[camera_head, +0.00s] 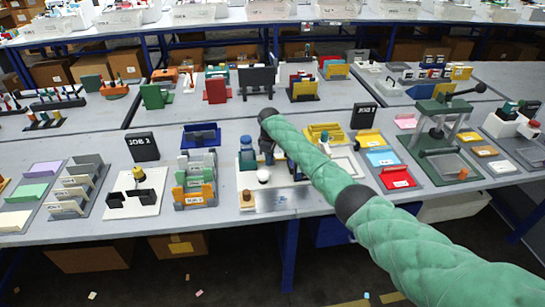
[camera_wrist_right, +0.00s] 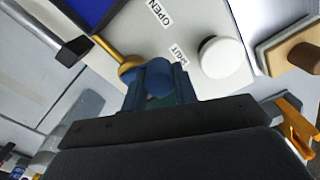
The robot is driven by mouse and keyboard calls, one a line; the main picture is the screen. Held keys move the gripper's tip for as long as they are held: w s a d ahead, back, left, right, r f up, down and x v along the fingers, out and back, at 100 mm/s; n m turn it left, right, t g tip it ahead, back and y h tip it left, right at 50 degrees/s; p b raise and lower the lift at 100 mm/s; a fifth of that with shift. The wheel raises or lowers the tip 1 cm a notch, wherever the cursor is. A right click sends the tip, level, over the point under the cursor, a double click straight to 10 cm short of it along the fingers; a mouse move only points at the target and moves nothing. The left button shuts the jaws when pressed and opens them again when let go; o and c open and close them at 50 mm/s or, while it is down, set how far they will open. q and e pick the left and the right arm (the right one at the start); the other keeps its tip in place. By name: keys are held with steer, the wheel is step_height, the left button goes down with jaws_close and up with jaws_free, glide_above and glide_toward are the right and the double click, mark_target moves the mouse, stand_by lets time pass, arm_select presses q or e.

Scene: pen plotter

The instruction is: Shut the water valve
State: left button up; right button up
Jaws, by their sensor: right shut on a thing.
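The water valve shows in the right wrist view as a blue rounded part (camera_wrist_right: 158,76) with a brass-coloured lever (camera_wrist_right: 112,50) pointing up and left. Beside it, a pale plate (camera_wrist_right: 215,18) carries the labels OPEN and SHUT. The brass lever's far end lies away from both labels. My right gripper (camera_wrist_right: 158,95) is shut on the valve's blue part, and its dark body hides the lower part of the view. In the head view my right gripper (camera_head: 268,150) reaches down at the middle station and covers most of the valve. My left gripper is not in view.
A white round knob (camera_wrist_right: 222,57) and a brown block (camera_wrist_right: 303,57) are close to the gripper. Card racks (camera_head: 195,180) stand to the left; coloured trays (camera_head: 396,178) are to the right.

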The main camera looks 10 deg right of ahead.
steer(key=shift+w+a+r+m, duration=0.15)
steer(key=shift+a+m, duration=0.3)
steer(key=shift+m, duration=0.55)
steer(key=shift+w+a+m, duration=0.15)
steer(key=shift+a+m, duration=0.1)
steer(key=shift+m, duration=0.45)
steer(key=shift+w+a+m, duration=0.2)
steer(key=shift+a+m, duration=0.05)
steer(key=shift+m, duration=0.65)
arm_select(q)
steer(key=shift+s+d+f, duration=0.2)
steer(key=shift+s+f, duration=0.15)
arm_select(e)
steer(key=shift+w+m, duration=0.15)
steer(key=shift+m, duration=0.35)
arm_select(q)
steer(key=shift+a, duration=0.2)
